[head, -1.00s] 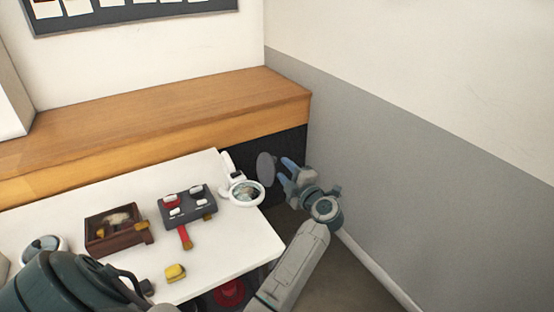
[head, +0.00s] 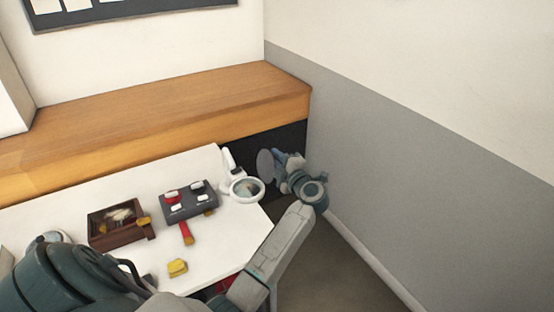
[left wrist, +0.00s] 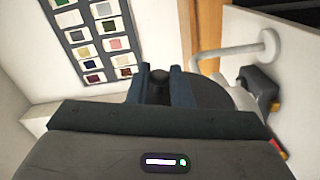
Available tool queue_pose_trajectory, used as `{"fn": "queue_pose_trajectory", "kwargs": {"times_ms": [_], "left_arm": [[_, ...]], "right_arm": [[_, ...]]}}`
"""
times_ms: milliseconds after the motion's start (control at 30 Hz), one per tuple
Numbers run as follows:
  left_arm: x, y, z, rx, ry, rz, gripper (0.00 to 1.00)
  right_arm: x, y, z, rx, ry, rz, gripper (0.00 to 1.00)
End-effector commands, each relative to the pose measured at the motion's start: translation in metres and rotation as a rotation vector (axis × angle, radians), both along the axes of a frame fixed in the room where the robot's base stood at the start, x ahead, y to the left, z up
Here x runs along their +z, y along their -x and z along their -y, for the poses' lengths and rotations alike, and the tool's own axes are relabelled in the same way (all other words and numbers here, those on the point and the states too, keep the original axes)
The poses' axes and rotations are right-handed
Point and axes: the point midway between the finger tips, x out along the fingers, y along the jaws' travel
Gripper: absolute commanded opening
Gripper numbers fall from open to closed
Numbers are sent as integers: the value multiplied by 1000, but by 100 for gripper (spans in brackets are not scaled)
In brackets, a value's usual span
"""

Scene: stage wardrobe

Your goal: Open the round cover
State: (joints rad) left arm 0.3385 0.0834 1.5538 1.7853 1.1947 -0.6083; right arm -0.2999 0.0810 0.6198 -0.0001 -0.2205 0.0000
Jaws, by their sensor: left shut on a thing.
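The round cover (head: 265,166) is a grey disc. It stands steeply raised at the right side of the white ring of a magnifier lamp (head: 232,194), leaving the ring's glass uncovered. My left gripper (head: 284,162) is just right of the disc, its fingers shut on the cover. In the left wrist view a small dark knob (left wrist: 160,78) sits between the fingers, with the dark disc of the cover (left wrist: 208,94) behind them. The fingers hide part of the disc and where it joins the lamp. My right gripper is not in view.
The white table (head: 228,232) holds a dark control box (head: 204,205), a brown wooden box (head: 125,236) and a yellow block (head: 178,267). A wooden ledge (head: 200,105) runs behind. The grey wall (head: 400,190) stands right of my arm.

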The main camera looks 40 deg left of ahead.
Motion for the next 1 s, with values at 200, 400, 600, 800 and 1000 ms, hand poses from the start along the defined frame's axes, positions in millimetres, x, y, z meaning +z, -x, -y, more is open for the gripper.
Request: {"fn": "queue_pose_trajectory", "kwargs": {"times_ms": [200, 400, 600, 800, 1000], "left_arm": [[4, 7, -3, 1, 32, 79, 0], [7, 16, -7, 1, 80, 189, 0], [7, 17, -7, 1, 82, 195, 0], [7, 17, -7, 1, 82, 195, 39], [7, 17, -7, 0, 83, 195, 39]], "right_arm": [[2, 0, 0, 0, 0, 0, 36], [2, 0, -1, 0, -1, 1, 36], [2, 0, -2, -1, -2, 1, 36], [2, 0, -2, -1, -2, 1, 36], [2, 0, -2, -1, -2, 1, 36]]}}
